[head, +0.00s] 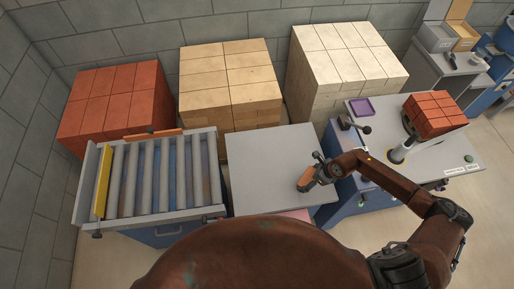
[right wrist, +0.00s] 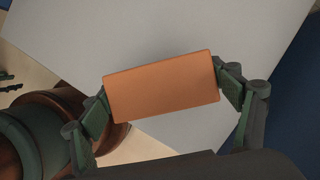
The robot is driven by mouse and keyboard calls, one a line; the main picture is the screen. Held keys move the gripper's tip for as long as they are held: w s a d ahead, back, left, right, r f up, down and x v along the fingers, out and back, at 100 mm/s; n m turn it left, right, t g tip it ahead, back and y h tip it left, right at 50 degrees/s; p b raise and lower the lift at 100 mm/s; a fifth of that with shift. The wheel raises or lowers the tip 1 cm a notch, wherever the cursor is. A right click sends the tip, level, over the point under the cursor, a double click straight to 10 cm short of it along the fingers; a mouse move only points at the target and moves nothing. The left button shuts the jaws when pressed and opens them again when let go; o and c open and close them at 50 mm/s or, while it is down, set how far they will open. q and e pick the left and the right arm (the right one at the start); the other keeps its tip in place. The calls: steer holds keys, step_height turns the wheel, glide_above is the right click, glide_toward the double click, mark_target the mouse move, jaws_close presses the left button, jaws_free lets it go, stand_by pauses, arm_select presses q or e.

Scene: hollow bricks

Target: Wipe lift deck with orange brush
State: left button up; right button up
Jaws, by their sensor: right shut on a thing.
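The lift deck (head: 268,158) is a flat grey square surface in the middle of the head view, and it looks bare. My right gripper (head: 314,178) is over the right part of the deck, shut on the orange brush (head: 307,181). In the right wrist view the brush (right wrist: 162,86) is an orange block held between both fingers, with the grey deck (right wrist: 170,35) behind it. Its underside is hidden, so I cannot tell whether it touches the deck. My left gripper is not in view.
A roller conveyor (head: 160,180) with a yellow bar (head: 102,182) adjoins the deck on the left. Stacks of red (head: 112,103), tan (head: 230,80) and white bricks (head: 345,60) stand behind. A workbench (head: 440,160) on the right carries red bricks (head: 434,112) and a purple tray (head: 362,106).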

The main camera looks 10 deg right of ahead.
steer(key=shift+r+p, duration=1)
steer(key=shift+r, duration=0.9)
